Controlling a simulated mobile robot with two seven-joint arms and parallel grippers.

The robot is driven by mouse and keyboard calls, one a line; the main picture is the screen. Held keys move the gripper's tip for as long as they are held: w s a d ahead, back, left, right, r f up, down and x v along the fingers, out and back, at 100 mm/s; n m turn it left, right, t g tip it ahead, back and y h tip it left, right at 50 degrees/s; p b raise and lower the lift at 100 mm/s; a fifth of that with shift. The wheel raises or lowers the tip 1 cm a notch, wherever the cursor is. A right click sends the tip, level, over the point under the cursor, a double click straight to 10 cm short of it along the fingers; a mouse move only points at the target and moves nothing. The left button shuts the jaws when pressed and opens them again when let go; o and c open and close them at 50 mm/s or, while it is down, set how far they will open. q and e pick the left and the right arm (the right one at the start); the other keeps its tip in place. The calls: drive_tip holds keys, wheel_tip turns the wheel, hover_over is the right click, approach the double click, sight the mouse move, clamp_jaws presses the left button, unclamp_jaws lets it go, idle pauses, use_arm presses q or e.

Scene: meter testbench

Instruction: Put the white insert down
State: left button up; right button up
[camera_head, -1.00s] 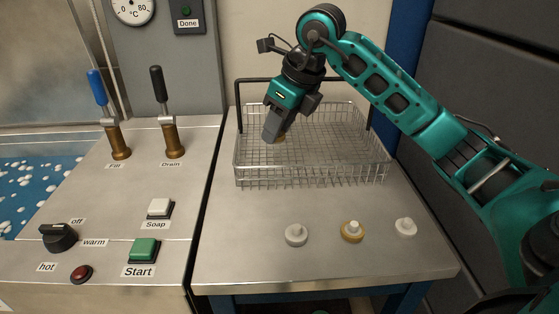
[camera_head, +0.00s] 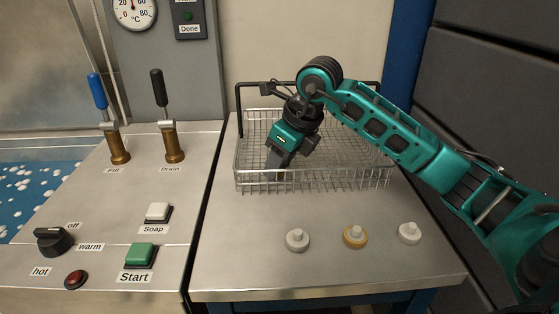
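My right gripper (camera_head: 274,168) reaches down into the wire basket (camera_head: 310,183) near its front left, fingers pointing down. The basket's front wires partly cover the fingertips. I cannot make out a white insert in the fingers, or whether they are open or shut. Three small round pieces with knobs stand upright on the bench in front of the basket: a grey-white insert (camera_head: 297,241) at left, a yellow-rimmed insert (camera_head: 355,237) in the middle and a white insert (camera_head: 409,233) at right. My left gripper is not in view.
The metal bench top (camera_head: 240,265) is clear around the three inserts. To the left is a washing panel with a Fill lever (camera_head: 116,140), a Drain lever (camera_head: 170,140), a green Start button (camera_head: 139,254) and a knob (camera_head: 54,241). A dark wall stands at right.

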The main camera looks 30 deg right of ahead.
drive_tip(key=o, duration=0.4)
drive_tip(key=shift+r, duration=0.15)
drive_tip(key=p+v, duration=0.2)
drive_tip(key=v, duration=1)
